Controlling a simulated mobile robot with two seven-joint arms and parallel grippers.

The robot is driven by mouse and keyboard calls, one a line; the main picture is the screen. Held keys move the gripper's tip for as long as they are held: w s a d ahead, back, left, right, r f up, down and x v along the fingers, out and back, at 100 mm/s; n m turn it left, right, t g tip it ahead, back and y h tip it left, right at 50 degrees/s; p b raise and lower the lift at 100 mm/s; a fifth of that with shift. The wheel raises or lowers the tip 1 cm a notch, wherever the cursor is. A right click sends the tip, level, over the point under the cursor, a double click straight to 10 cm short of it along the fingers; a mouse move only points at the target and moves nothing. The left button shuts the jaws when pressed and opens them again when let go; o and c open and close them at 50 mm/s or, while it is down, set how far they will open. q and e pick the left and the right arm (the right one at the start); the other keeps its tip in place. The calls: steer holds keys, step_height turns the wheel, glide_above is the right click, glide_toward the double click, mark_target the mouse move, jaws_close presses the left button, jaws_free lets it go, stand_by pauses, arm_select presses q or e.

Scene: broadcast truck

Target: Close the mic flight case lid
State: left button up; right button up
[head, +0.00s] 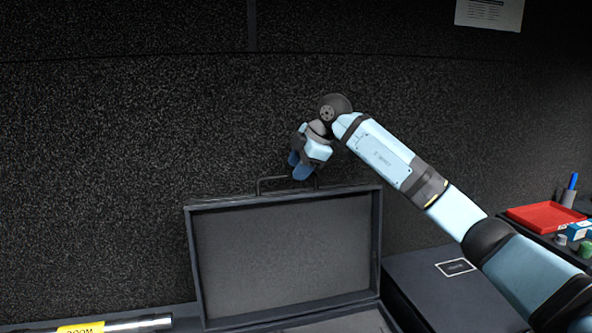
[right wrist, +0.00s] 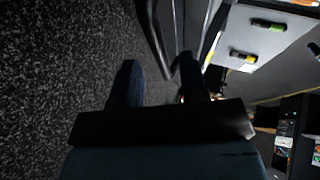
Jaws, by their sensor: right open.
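The mic flight case lid (head: 285,250) stands open and roughly upright, its grey lined inside facing me in the head view. A dark handle (head: 265,184) sticks up from its top edge. Only a strip of the case base (head: 345,323) shows at the bottom. My right gripper (head: 302,172) is just above the lid's top edge, at the right end of the handle. In the right wrist view its two fingers (right wrist: 158,80) are apart, and a dark bar, likely the handle, lies just beyond them. Contact cannot be told. My left gripper is not in view.
A dark carpeted wall (head: 120,130) rises close behind the lid. A boom pole with a yellow label (head: 80,329) lies at bottom left. A dark box (head: 430,290) stands right of the case, under my right arm. A red tray (head: 545,217) is at far right.

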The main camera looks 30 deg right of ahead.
steer(key=shift+x, duration=0.85)
jaws_close()
